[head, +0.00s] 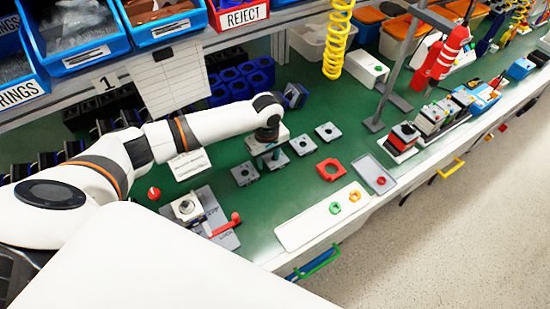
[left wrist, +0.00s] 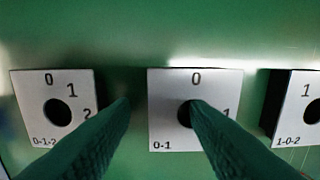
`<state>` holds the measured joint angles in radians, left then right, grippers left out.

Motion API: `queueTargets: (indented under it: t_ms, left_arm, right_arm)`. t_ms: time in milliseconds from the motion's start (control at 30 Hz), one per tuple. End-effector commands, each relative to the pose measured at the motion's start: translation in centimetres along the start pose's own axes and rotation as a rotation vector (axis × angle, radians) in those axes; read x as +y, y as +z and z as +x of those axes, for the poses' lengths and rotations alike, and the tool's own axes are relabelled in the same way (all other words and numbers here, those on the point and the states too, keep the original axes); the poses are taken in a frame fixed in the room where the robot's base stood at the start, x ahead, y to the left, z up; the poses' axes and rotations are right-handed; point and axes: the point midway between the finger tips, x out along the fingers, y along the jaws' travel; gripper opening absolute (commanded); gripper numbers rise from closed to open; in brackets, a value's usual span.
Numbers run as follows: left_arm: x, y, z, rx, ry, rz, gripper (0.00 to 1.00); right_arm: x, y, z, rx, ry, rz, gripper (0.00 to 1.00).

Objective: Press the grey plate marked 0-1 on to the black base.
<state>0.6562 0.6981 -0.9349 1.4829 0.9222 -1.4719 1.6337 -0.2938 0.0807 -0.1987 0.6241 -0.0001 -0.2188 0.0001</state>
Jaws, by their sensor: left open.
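The grey plate marked 0-1 (left wrist: 175,130) is near the middle of the left wrist view, with a round hole. In the head view the plate (head: 276,162) lies on the green mat under my left gripper (head: 272,150). The left gripper's dark fingers (left wrist: 158,102) are apart; one overlaps the hole and part of the right side of the plate. I see nothing held between them. I cannot tell contact with the plate. A block with a pale top (head: 187,207) stands in a grey fixture at left; I cannot make out a black base there. My right gripper is not in view.
In the left wrist view, plates marked 0-1-2 (left wrist: 30,115) and 1-0-2 (left wrist: 297,118) flank the 0-1 plate. A red square frame (head: 331,179) and a white tray (head: 300,232) lie to the right and front. A red lever (head: 234,219) sticks up by the fixture.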

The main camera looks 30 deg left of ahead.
Motion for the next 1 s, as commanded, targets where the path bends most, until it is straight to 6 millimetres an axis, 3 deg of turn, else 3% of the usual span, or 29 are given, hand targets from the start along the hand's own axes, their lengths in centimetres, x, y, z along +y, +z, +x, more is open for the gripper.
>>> queueTargets:
  t_ms: [233,500,800,1000]
  left_arm:
    - [0.0,0.0,0.2,0.0,-0.002,0.0,0.42]
    - [-0.1,0.0,0.2,0.0,-0.002,0.0,0.0]
    - [-0.1,0.0,0.0,0.0,-0.003,0.0,0.0]
    - [-0.1,0.0,-2.9,-0.001,-0.006,0.001,0.0]
  right_arm:
    - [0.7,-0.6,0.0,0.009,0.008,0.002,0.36]
    - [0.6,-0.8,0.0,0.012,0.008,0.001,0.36]
    - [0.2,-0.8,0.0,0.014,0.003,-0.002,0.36]
    - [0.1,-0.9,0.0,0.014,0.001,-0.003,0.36]
